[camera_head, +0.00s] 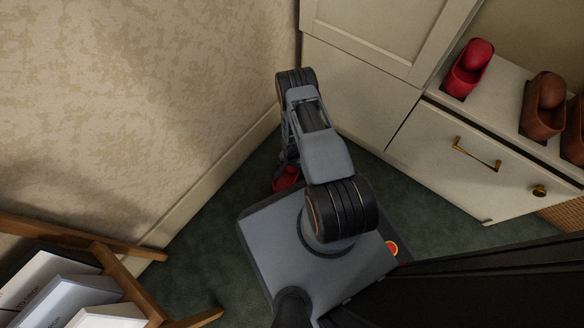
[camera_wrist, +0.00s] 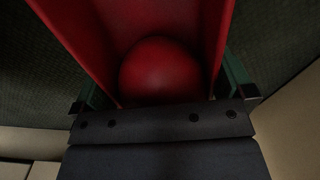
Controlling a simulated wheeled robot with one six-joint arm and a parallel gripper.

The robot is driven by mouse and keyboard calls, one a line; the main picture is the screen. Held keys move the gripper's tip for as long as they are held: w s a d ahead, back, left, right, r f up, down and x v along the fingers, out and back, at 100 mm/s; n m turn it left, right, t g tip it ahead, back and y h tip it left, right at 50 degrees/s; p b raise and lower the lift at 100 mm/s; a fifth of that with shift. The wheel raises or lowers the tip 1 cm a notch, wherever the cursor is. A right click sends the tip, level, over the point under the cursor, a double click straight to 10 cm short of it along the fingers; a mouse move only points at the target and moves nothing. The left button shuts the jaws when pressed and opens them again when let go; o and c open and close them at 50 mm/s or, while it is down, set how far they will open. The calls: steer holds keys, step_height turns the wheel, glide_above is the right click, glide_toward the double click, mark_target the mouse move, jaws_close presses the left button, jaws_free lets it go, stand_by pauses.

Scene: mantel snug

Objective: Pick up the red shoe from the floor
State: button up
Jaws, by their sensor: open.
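The red shoe (camera_head: 287,178) lies on the dark green floor in the corner, at the foot of the pale wall. My arm hides part of it in the head view. In the wrist view the red shoe (camera_wrist: 165,72) fills the upper middle, with a rounded red part between two raised red sides. My gripper (camera_wrist: 162,88) is open, with one finger showing at each side of the shoe. I cannot tell whether the fingers touch it. The fingertips are largely hidden in the wrist view, and the gripper is hard to make out in the head view.
A second red shoe (camera_head: 468,69) stands on the white cabinet (camera_head: 425,130) at right, beside brown shoes (camera_head: 544,105). A wooden rack (camera_head: 120,262) with boxes stands at lower left. The wall (camera_head: 150,90) and cabinet close in the corner tightly. Some floor (camera_head: 425,195) is clear before the drawer.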

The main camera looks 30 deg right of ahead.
steer(key=c, duration=0.7)
